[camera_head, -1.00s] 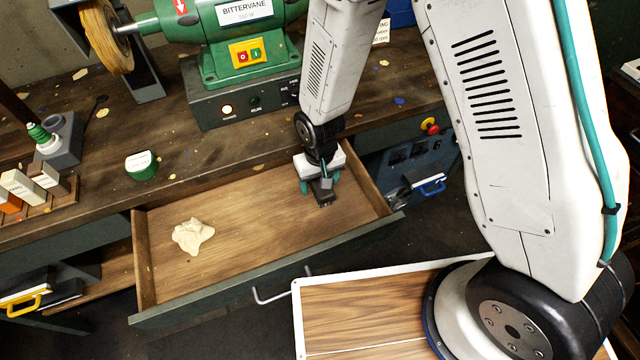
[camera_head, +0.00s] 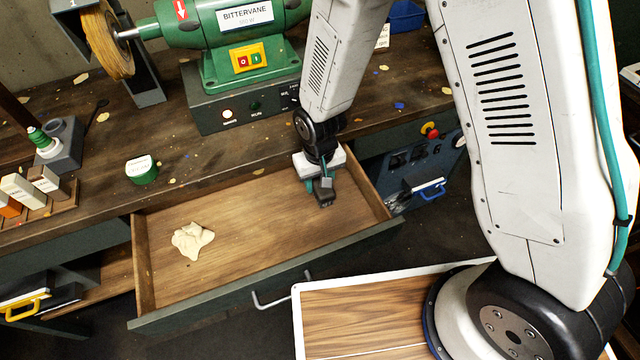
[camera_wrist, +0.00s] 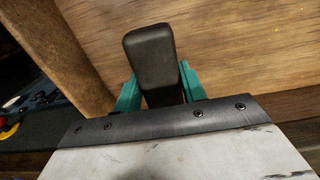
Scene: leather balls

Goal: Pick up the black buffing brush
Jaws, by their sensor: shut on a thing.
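The black buffing brush shows in the wrist view as a dark rounded block (camera_wrist: 152,62) between the two teal fingers of my gripper (camera_wrist: 154,92). In the head view the dark brush (camera_head: 325,197) hangs at the end of my gripper (camera_head: 319,186), over the right part of the open drawer (camera_head: 240,222). My gripper is shut on it. The brush's far side and any bristles are hidden. I cannot tell whether it touches the drawer floor.
A crumpled cream cloth (camera_head: 191,239) lies in the drawer's left part. The drawer walls stand close to my gripper on the right. A green bench grinder (camera_head: 236,50) and a green tin (camera_head: 141,169) stand on the bench. The drawer's middle is clear.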

